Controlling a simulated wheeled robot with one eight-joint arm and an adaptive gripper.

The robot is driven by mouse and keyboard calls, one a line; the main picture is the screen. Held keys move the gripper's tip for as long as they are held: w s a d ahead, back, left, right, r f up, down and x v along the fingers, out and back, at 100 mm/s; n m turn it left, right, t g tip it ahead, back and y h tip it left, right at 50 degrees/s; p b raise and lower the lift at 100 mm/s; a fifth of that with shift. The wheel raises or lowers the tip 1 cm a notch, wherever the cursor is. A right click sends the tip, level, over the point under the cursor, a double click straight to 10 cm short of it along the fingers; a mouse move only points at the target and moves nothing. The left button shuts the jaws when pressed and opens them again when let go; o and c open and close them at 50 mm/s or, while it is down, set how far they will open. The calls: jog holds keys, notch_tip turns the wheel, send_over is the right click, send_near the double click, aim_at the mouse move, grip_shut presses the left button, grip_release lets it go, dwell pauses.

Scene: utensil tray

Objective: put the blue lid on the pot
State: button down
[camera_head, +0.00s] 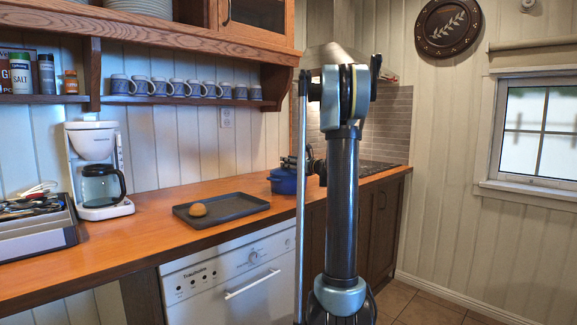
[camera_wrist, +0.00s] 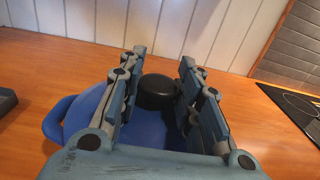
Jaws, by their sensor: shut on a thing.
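The blue pot (camera_head: 284,184) stands on the wooden counter, partly behind my arm in the head view. Its side handle (camera_wrist: 54,122) shows at the left in the wrist view. The blue lid (camera_wrist: 88,108) with its round black knob (camera_wrist: 158,91) lies between and below my fingers. My gripper (camera_wrist: 162,72) is shut on the lid, with one finger on each side of the knob. The lid is over the pot, but I cannot tell whether its rim rests on the pot all round. My fingers and arm hide much of both.
A dark tray (camera_head: 245,204) with a brown round item (camera_head: 197,210) lies left of the pot. A coffee maker (camera_head: 97,170) and a utensil tray (camera_head: 37,243) stand farther left. The black cooktop (camera_wrist: 300,108) is to the right.

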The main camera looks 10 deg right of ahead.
jog(key=c, duration=1.1)
grip_release()
jog(key=shift+o, duration=0.2)
jog(key=v, duration=1.2)
jog(key=shift+s+a, duration=0.1)
